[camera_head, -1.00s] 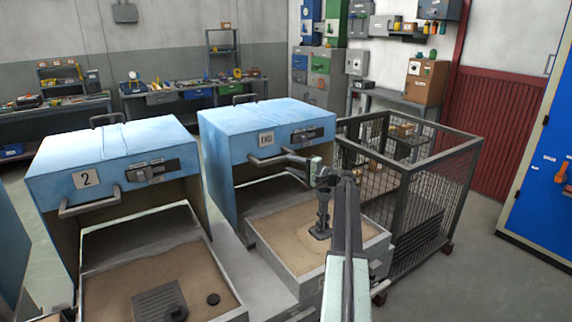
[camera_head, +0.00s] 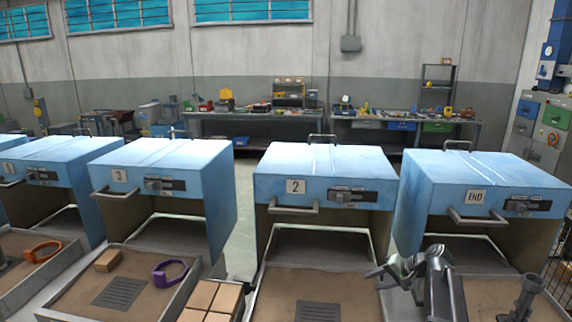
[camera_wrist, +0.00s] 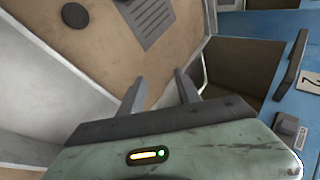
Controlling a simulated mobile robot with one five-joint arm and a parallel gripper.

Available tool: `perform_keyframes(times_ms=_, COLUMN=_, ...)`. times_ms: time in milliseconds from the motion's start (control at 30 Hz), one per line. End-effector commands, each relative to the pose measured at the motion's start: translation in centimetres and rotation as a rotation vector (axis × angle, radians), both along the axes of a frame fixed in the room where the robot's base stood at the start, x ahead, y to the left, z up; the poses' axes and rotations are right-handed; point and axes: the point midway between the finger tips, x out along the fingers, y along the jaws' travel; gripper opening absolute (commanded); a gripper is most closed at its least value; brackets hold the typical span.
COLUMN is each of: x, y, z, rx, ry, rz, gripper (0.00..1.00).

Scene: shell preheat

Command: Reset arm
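A grey upright fixture (camera_head: 527,296) stands in the END tray. Workbenches (camera_head: 250,124) line the back wall.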

Motion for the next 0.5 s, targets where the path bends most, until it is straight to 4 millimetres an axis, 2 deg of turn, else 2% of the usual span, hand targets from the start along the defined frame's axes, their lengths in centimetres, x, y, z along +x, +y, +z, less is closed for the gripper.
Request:
perform_keyframes(times_ms=33, x=-3.0, y=4.4, z=-0.7, rx=-0.078, ry=0.053, rz=0.081, gripper=0.4)
perform_keyframes(times_ms=100, x=-6.9, y=8.7, z=-2.2, rx=-0.213, ry=0.134, rz=0.192, gripper=0.4)
perform_keyframes(times_ms=200, x=-12.7, y=12.9, z=-3.6, rx=-0.414, ry=0.237, rz=0.335, gripper=0.4)
perform_keyframes(times_ms=300, x=-16.9, y=14.7, z=-4.0, rx=-0.576, ry=0.305, rz=0.429, gripper=0.4)
perform_keyframes(times_ms=333, x=-17.6, y=14.9, z=-4.0, rx=-0.613, ry=0.318, rz=0.447, gripper=0.4)
perform_keyframes(times_ms=400, x=-18.8, y=15.2, z=-4.0, rx=-0.67, ry=0.337, rz=0.474, gripper=0.4)
perform_keyframes(times_ms=500, x=-19.2, y=15.2, z=-4.1, rx=-0.701, ry=0.349, rz=0.486, gripper=0.4)
